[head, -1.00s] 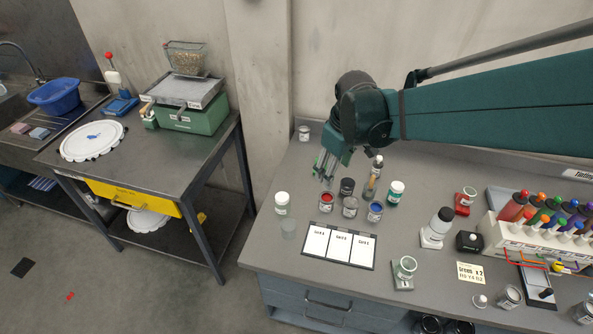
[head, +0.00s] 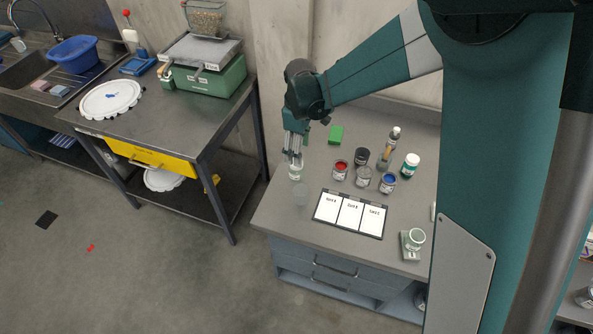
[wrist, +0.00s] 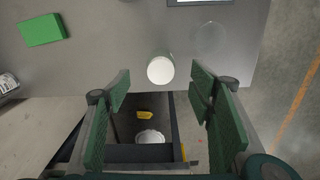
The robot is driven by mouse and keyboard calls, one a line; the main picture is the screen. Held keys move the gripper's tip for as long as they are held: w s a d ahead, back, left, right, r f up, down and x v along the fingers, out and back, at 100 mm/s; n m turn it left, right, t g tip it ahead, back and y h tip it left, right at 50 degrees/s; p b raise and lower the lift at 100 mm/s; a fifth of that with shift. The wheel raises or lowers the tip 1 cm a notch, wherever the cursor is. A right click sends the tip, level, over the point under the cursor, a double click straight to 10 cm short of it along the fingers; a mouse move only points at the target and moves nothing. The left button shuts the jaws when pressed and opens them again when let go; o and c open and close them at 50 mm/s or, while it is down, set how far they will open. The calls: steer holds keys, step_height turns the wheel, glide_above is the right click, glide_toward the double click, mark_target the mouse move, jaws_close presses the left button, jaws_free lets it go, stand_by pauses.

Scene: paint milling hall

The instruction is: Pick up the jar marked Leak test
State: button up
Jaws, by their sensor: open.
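A white-lidded jar (head: 296,174) stands near the left edge of the grey bench; its round lid (wrist: 160,70) shows in the wrist view. I cannot read its label, nor find the words "Leak test" on any jar. My gripper (head: 294,158) points down over this jar, fingers spread. In the wrist view its two green fingers (wrist: 160,85) stand left and right of the lid, with gaps on both sides and nothing held. In the head view the fingers partly hide the jar.
A faint clear glass (head: 300,194) stands close in front of the jar. Several jars, including red (head: 340,170) and blue (head: 388,183), stand to the right behind a three-card board (head: 350,214). A green block (head: 336,135) lies behind. The bench edge is close.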

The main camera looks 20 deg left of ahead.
mark_target(296, 170)
steer(key=shift+a+f, duration=0.35)
steer(key=shift+a, duration=0.05)
steer(key=shift+f, duration=1.3)
steer(key=shift+a+f, duration=0.15)
steer(key=shift+f, duration=2.45)
steer(key=c, duration=1)
